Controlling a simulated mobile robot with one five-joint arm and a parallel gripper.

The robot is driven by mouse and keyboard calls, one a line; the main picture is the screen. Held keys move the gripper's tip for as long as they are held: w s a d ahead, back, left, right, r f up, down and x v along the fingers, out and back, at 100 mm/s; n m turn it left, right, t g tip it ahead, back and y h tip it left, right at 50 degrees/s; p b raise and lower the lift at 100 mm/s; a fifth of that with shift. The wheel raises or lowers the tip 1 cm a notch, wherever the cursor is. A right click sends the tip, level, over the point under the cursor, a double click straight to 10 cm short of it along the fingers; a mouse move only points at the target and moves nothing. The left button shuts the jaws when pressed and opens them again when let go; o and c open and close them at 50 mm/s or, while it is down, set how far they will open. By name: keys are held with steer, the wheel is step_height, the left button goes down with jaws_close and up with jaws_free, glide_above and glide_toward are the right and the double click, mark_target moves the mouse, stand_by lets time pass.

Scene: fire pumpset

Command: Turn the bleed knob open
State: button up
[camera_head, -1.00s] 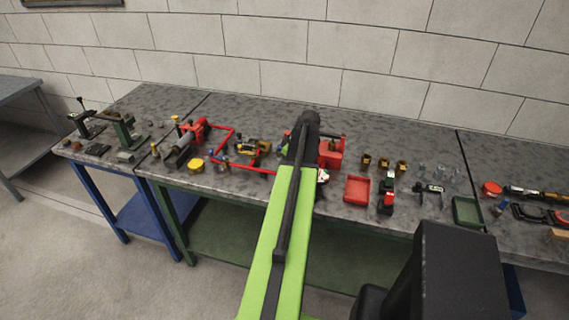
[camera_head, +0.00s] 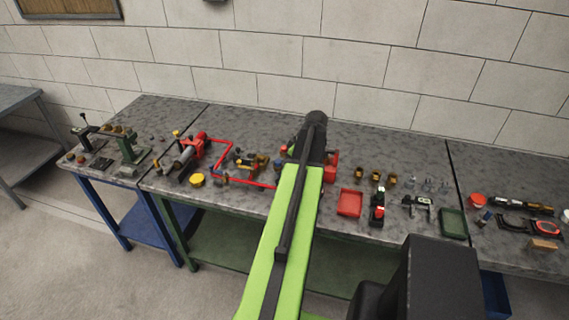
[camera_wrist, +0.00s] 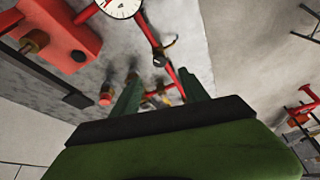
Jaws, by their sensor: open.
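In the wrist view my gripper (camera_wrist: 160,88) is open, its two green fingers apart. Between and beyond the fingers lie red pipe and small brass fittings, with nothing visibly held. A small red-capped knob (camera_wrist: 106,98) is just left of the left finger. A dark round end (camera_wrist: 159,60) sits on the red pipe (camera_wrist: 146,28) beyond the fingers. A red block with a brass fitting (camera_wrist: 34,42) is at upper left. I cannot tell which part is the bleed knob. In the head view my arm hides the gripper and the fittings beneath it.
A white dial gauge (camera_wrist: 120,5) is at the top of the wrist view. In the head view, a red pump (camera_head: 195,145), red pipe (camera_head: 222,148) and yellow cap (camera_head: 197,180) are left of my arm. A red tray (camera_head: 349,203) and green tray (camera_head: 453,223) are right.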

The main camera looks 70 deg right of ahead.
steer(key=p+v, duration=0.4)
steer(key=v, duration=0.3)
steer(key=shift+p, duration=0.4)
